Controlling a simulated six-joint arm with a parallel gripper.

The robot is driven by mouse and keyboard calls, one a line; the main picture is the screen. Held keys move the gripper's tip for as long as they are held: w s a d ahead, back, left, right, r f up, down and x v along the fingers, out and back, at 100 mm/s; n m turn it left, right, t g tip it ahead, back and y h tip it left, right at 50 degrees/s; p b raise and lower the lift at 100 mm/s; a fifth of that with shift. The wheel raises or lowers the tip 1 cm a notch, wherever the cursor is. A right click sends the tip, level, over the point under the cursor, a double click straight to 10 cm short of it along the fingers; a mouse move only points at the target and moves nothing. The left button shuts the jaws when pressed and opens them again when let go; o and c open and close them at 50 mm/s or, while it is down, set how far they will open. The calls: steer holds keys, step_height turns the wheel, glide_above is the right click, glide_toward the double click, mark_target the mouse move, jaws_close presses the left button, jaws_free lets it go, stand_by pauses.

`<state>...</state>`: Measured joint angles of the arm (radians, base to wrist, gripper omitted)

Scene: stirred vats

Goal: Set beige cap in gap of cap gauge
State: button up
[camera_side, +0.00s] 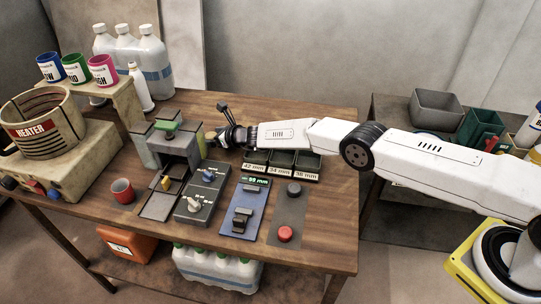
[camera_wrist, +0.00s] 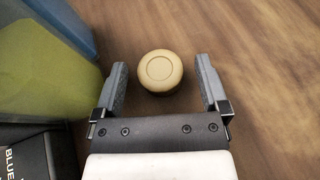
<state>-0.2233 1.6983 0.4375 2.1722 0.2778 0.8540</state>
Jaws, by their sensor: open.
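The beige cap (camera_wrist: 160,72), round with a ring on top, stands on the wooden table in the wrist view. My gripper (camera_wrist: 161,66) is open, with one finger on each side of the cap and a visible space between each finger and the cap. In the side view my gripper (camera_side: 220,137) is low behind the grey press-like stand, and the cap is hard to make out there. The cap gauge (camera_side: 240,212) appears to be the blue plate with dark blocks and a green "59 mm" display, nearer the table's front. The inside of its gap is too small to tell.
Black trays (camera_side: 283,165) with millimetre labels lie right of my gripper. The grey stand (camera_side: 172,150), a knob panel (camera_side: 201,191) and a red button (camera_side: 285,234) crowd the middle.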

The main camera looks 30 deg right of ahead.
steer(key=shift+r, duration=0.2)
steer(key=shift+s, duration=0.15)
steer(key=shift+v, duration=5.8)
steer(key=shift+d, duration=0.1)
